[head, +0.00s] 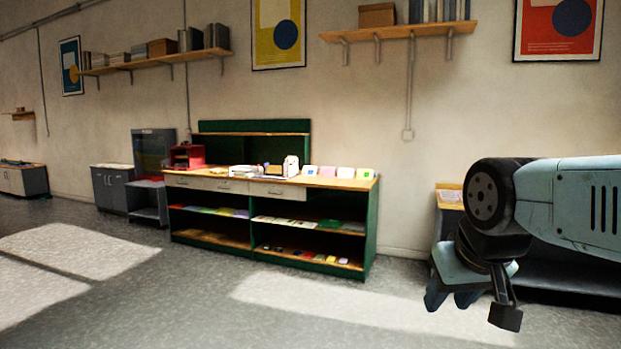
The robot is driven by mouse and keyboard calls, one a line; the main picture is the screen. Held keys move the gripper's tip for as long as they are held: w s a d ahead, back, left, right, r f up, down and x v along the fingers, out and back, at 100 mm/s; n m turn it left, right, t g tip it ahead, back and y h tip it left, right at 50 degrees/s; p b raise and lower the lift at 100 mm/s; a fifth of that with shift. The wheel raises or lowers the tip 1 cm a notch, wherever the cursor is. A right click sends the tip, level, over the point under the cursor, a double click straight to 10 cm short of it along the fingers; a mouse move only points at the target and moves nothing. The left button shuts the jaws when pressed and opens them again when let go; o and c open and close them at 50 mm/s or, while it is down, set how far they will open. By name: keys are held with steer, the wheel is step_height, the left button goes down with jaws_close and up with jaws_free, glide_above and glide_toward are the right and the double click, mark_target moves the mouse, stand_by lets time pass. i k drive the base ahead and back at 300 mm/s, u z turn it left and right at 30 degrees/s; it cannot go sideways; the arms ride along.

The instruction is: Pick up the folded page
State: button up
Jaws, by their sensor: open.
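I cannot pick out the folded page for certain at this distance. Several small pale card-like pieces (337,172) are at the right end of the wooden top of a green workbench (370,225). A white item (291,165) and a white stack (243,171) are further left on the same top. My gripper (452,299) hangs at the right of the view, open, with nothing seen between its fingers. It is well apart from the bench.
A red box (186,156) stands at the bench's left end. Shelves below hold coloured sheets (217,211) and small items. Grey cabinets (112,187) stand further left. Another low table (450,195) is partly behind my arm. The grey floor (190,295) in front is clear.

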mark_target(308, 171)
steer(key=z, duration=0.15)
steer(key=i, duration=0.9)
steer(key=u, duration=0.1)
